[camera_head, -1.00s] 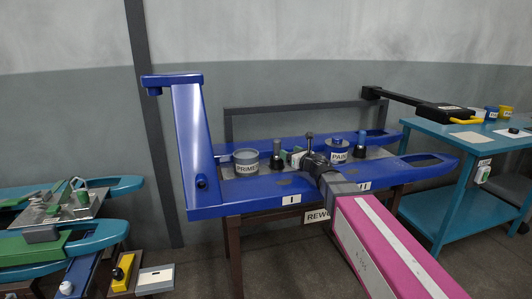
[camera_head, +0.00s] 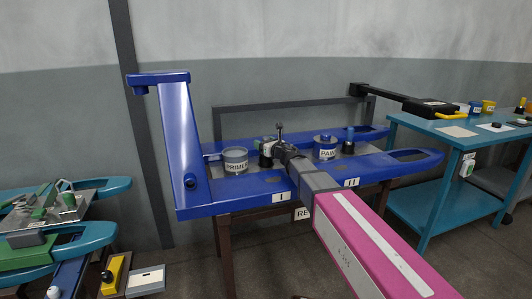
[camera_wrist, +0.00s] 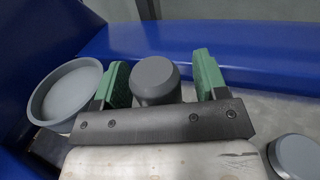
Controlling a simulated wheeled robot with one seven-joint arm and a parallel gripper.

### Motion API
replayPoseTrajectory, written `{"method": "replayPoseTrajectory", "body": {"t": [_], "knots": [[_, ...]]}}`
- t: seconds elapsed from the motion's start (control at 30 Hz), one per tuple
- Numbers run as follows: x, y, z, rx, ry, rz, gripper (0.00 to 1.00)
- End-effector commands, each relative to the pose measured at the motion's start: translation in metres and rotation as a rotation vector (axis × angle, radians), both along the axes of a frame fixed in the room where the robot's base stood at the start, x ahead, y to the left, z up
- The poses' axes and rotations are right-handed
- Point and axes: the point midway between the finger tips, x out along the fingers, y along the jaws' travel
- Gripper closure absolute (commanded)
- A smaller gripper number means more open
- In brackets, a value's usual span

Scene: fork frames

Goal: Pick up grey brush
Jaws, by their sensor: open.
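The grey brush (camera_wrist: 155,80) shows in the wrist view as a rounded grey top between my two green finger pads, with a gap on each side. In the head view the brush (camera_head: 265,159) stands upright on the blue bench, partly hidden by my gripper (camera_head: 279,152). My gripper (camera_wrist: 161,78) is open around the brush top in the wrist view. I cannot tell how far down the fingers reach.
A primer can (camera_head: 235,161) stands close on the left; its rim shows in the wrist view (camera_wrist: 66,94). A paint can (camera_head: 325,148) and a blue-topped brush (camera_head: 349,141) stand to the right. A blue post (camera_head: 176,140) rises at the bench's left end.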

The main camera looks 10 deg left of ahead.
Motion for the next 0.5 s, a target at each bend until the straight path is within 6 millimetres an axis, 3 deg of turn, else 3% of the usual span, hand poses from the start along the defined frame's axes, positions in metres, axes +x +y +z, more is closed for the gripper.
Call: {"method": "replayPoseTrajectory", "body": {"t": [0.2,0.37,0.5], "knots": [[0.0,0.0004,0.0001,0.0,0.0,0.0,0.37],[0.0,0.0003,0.0,0.001,0.001,0.0,0.88],[0.0,0.0001,0.0,0.001,0.001,0.0,0.88]]}}
